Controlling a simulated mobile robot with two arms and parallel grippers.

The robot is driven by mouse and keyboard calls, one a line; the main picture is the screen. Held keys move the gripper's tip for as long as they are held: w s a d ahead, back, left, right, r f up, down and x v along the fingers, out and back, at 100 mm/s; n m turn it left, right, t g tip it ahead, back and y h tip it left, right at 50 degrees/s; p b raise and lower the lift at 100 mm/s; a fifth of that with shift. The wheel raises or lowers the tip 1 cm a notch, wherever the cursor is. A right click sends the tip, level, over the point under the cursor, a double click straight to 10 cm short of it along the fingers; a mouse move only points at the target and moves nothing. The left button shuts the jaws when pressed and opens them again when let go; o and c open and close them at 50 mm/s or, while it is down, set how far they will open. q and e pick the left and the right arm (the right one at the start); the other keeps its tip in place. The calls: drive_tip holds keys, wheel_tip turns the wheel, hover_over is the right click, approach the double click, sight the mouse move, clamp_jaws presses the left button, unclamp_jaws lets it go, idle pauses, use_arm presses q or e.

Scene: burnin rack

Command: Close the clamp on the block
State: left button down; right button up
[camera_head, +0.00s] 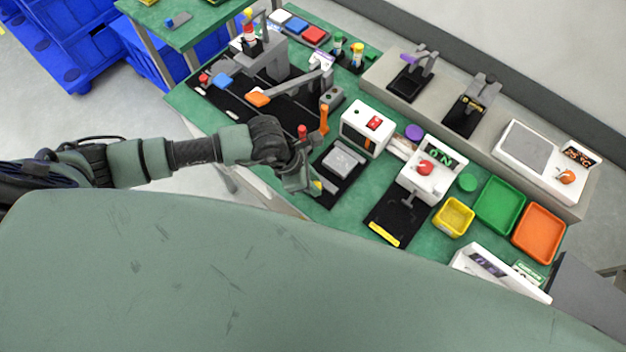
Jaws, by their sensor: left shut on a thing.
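A grey square block (343,160) lies on a black base plate (352,183) near the front edge of the green bench. My left gripper (311,184) is low at the left side of this plate, beside the block. It is shut on a small part, which looks like the clamp's handle, mostly hidden by the fingers. A red-tipped upright lever (302,132) stands just behind the gripper; its lower end is hidden. An orange upright handle (324,119) stands farther back. Whether the clamp touches the block cannot be told. My right gripper is out of view.
A white box with a red switch (367,128) stands behind the block. A white press with a red knob (421,173) is to its right. Yellow (454,217), green (499,205) and orange trays (537,233) lie farther right. A grey arm fixture (290,89) stands behind the gripper.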

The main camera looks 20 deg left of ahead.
sight(323, 178)
use_arm(q)
drive_tip(key=shift+w, duration=0.15)
drive_tip(key=w+b, duration=0.1)
drive_tip(key=w+d+b, duration=0.1)
drive_tip(key=w, duration=0.1)
drive_tip(key=shift+d+f+b, duration=0.1)
drive_tip(key=shift+b, duration=0.2)
drive_tip(key=shift+w+d, duration=0.1)
drive_tip(key=shift+w, duration=0.25)
drive_tip(key=shift+s+r, duration=0.1)
drive_tip(key=shift+r, duration=0.2)
drive_tip(key=c, duration=1.2)
unclamp_jaws()
drive_tip(key=shift+f, duration=0.15)
